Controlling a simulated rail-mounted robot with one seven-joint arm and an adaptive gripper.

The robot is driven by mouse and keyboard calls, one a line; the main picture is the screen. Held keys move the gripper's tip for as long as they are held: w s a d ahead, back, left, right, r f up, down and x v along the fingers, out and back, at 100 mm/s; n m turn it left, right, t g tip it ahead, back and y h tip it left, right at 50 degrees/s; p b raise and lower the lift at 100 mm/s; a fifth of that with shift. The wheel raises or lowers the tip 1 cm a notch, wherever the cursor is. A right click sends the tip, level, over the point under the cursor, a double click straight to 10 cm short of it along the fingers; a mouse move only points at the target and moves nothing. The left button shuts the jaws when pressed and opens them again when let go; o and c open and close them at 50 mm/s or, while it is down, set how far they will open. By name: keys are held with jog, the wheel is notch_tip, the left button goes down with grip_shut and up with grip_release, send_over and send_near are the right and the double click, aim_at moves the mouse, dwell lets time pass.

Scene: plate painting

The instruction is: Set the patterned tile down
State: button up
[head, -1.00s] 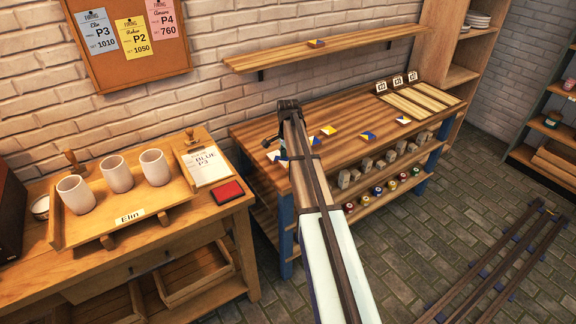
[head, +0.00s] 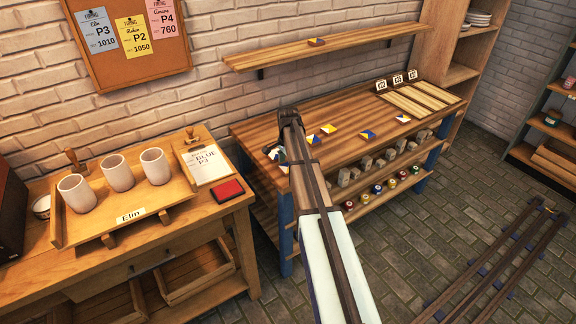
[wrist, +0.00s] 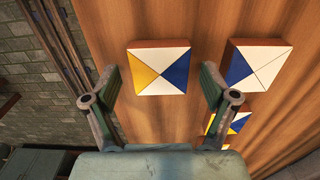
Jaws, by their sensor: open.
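In the wrist view, a square tile (wrist: 160,75) with yellow, white and blue triangles lies flat on the wooden worktop, between and just beyond my fingertips. My gripper (wrist: 161,88) is open, with one finger on either side of that tile's near edge and nothing held. A blue and white tile (wrist: 256,66) lies to its right. A third tile (wrist: 238,122), with yellow, blue and white, is partly hidden by my right finger.
More tiles (head: 367,134) lie on the workbench (head: 345,152), right of my arm. Wooden strips (head: 420,98) with label cards are at its right end. Another tile (head: 316,42) sits on the wall shelf (head: 350,45). Three cups (head: 117,172) stand on a tray at left.

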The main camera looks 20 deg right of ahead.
aim_at(288, 167)
jog(key=shift+r, duration=0.1)
notch_tip(288, 167, up, 12)
jog(key=b, duration=0.3)
dwell(0.5)
